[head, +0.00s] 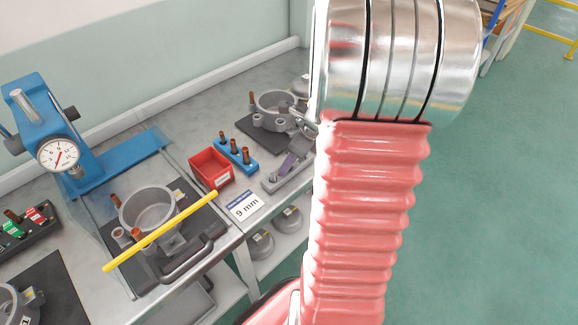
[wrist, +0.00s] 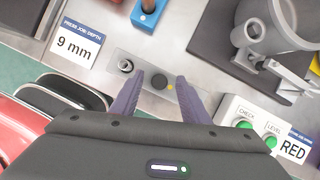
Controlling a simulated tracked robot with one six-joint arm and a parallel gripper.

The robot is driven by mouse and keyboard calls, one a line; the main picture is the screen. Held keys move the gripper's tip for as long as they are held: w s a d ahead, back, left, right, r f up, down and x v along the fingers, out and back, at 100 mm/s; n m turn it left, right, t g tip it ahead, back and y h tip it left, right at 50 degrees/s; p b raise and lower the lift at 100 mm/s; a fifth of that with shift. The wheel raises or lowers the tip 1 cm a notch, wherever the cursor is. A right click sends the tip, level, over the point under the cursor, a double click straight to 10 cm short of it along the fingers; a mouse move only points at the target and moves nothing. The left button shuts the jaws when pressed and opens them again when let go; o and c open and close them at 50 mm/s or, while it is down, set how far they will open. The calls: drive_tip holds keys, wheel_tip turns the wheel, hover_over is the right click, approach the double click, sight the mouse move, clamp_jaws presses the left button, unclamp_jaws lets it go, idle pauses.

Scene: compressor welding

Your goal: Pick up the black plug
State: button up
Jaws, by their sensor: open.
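The black plug (wrist: 159,82) shows in the wrist view as a small dark disc in a grey metal plate (wrist: 143,66), close to a yellow dot. My gripper (wrist: 162,88) is open, with its two purple fingers to either side of the plug and nothing held. I cannot tell how high the fingertips are above the plate. In the head view a purple finger shows over the grey plate (head: 271,186), partly hidden by my arm; I cannot make out the plug there.
A blue peg block (wrist: 147,14), a "9 mm" sign (wrist: 76,44) and a box with green CHECK and LEVEL buttons (wrist: 246,127) are close by. A red bin (head: 211,169) stands on the bench.

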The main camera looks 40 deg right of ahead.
idle(0.4)
clamp_jaws()
idle(0.4)
